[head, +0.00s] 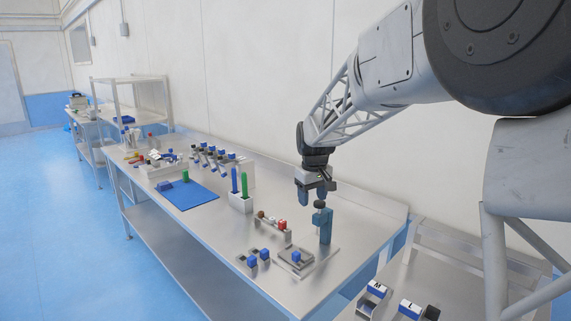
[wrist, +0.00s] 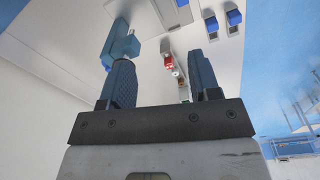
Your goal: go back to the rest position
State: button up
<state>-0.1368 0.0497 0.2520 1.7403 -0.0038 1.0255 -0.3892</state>
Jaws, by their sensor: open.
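My gripper (head: 316,196) hangs fingers-down above the steel bench (head: 345,222) at its right part.
A grey plate with a blue piece (head: 296,258) and small blue-topped items (head: 258,257) lie near the front edge. A white holder with blue and green sticks (head: 240,202), a blue mat (head: 186,196) and several blue-topped items (head: 215,155) stand farther left. A wall runs behind.

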jog(key=s+d+r+m, duration=0.1)
jog(key=s+d+r, duration=0.1)
jog(key=s, duration=0.4)
jog(key=s+d+r, duration=0.2)
jog(key=s, duration=0.3)
jog(key=s+d+f+m, duration=0.1)
jog(key=s+d, duration=0.1)
jog(key=s, duration=0.9)
jog(key=s+d+f+m+t, duration=0.1)
jog(key=s+d+f+m, duration=0.1)
jog(key=s, duration=1)
jog(key=s+d+f+m, duration=0.2)
jog(key=s, duration=0.9)
jog(key=shift+s+d+f+t, duration=0.2)
jog(key=shift+d+t, duration=0.1)
jog(key=shift+t, duration=0.1)
